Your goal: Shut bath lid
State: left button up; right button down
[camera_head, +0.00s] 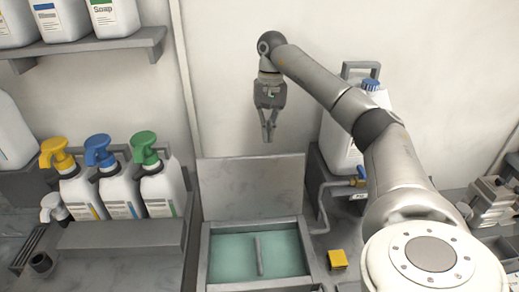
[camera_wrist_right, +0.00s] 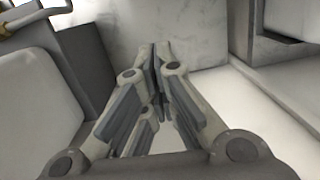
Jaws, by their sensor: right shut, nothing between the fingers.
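The bath (camera_head: 212,266) is a grey box holding teal liquid, low in the middle of the head view. Its lid (camera_head: 252,186) is a flat grey panel that stands up, open, along the back edge of the bath. A thin grey bar (camera_head: 259,256) shows in the liquid. My right gripper (camera_head: 269,138) is above the lid, pointing down, near the back wall. It is shut and empty; its fingers also meet in the right wrist view (camera_wrist_right: 159,75). It appears clear of the lid. My left gripper is not in view.
Several pump bottles (camera_head: 122,192) with coloured heads stand left of the bath. A white container (camera_head: 338,148) stands to the right behind my right arm, near a pipe with a blue-handled valve (camera_head: 358,181). A yellow block (camera_head: 338,259) lies right of the bath. A shelf (camera_head: 90,48) holds bottles upper left.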

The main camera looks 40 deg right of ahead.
pick_arm(q)
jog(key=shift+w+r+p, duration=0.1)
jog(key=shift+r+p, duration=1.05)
jog(key=shift+p, duration=0.5)
pick_arm(e)
jog(key=s+a+f, duration=0.2)
jog(key=s+f, duration=0.1)
jog(key=f, duration=0.6)
jog(key=shift+s+a, duration=0.2)
jog(key=shift+s, duration=0.15)
jog(key=shift+f, duration=0.1)
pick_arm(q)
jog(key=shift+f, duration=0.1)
pick_arm(e)
jog(key=shift+h, duration=0.3)
